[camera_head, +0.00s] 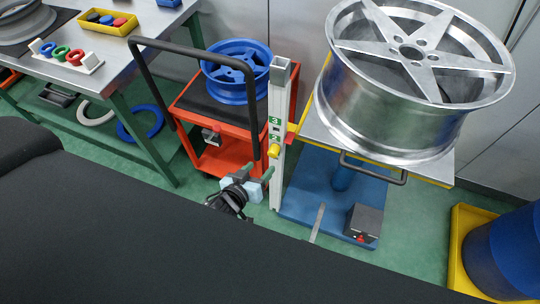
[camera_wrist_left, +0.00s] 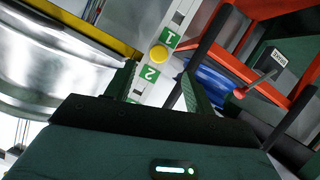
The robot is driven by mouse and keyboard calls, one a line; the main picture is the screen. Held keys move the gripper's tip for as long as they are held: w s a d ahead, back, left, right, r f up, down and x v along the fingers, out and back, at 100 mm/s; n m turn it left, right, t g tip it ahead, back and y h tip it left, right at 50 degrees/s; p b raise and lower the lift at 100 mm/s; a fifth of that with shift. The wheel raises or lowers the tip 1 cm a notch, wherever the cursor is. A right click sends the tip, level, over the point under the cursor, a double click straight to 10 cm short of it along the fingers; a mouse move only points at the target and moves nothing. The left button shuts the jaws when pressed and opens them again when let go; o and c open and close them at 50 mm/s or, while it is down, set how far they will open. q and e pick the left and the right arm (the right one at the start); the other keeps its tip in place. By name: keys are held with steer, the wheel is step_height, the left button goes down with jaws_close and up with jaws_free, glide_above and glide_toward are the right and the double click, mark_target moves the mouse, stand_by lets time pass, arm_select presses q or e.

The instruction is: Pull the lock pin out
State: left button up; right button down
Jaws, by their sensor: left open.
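The lock pin shows as a yellow knob (camera_head: 274,151) on the side of the pale upright post (camera_head: 281,90). It sits just below the green label 2. In the left wrist view the yellow knob (camera_wrist_left: 158,53) lies between the labels 1 and 2, beyond the fingertips. My left gripper (camera_head: 254,172) is open and empty, a little below and left of the knob. Its two green fingers (camera_wrist_left: 157,72) are spread in the left wrist view, with a gap between them and the knob. The pin's shaft is hidden behind its knob. My right gripper is not in view.
A silver wheel (camera_head: 400,110) lies on the blue lift stand (camera_head: 300,205) right of the post. A red cart (camera_head: 212,125) with a black handle and a blue wheel (camera_head: 240,75) stands close on the left. A workbench (camera_head: 110,60) is farther left.

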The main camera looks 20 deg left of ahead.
mark_target(271, 154)
arm_select(q)
steer(key=shift+r+b+x, duration=0.15)
steer(key=shift+b+x, duration=0.1)
steer(key=shift+x, duration=1.8)
steer(key=shift+r+b+x, duration=0.15)
steer(key=shift+b+x, duration=0.1)
steer(key=shift+x, duration=1.8)
steer(key=shift+w, duration=0.1)
steer(key=shift+c, duration=0.4)
steer(key=c, duration=1)
